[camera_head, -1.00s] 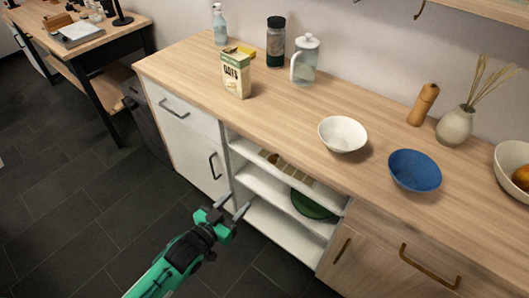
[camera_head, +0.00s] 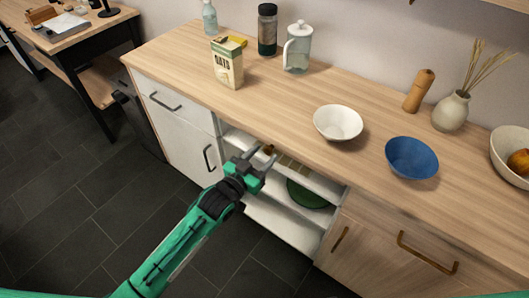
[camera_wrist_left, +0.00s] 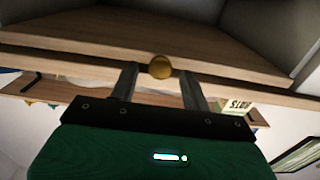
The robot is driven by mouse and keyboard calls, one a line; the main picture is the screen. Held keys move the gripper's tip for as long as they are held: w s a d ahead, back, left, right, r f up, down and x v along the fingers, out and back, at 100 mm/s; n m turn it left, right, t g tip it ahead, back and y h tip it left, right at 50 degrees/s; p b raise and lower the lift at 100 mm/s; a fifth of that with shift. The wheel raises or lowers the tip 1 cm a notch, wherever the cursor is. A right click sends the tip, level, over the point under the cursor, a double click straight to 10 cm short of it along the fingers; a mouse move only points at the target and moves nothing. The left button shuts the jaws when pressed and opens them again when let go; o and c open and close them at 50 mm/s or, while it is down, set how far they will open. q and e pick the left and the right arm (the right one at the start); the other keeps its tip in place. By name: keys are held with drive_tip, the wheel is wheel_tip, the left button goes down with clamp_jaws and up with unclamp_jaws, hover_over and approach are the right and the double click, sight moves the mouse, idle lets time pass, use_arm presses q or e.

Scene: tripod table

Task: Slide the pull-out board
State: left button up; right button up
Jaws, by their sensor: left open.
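The pull-out board shows in the left wrist view as a wooden panel (camera_wrist_left: 100,57) with a round brass knob (camera_wrist_left: 160,67) on its front edge. In the head view I cannot make the board out under the counter edge. My left gripper (camera_head: 262,155) is open in front of the upper part of the open shelf bay, just below the counter edge. In the wrist view its two fingers stand on either side of the knob, with gaps to it. I cannot tell how deep the knob sits between them. My right gripper is not in view.
The open white shelves (camera_head: 285,222) hold a green dish (camera_head: 307,195). The wooden countertop (camera_head: 260,105) overhangs them, bearing an oats carton (camera_head: 228,64), a white bowl (camera_head: 338,123) and a blue bowl (camera_head: 411,158). Closed cabinets flank the bay. Dark floor (camera_head: 70,205) is free at left.

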use_arm(q)
drive_tip(key=shift+w+d, duration=0.45)
drive_tip(key=shift+w, duration=0.15)
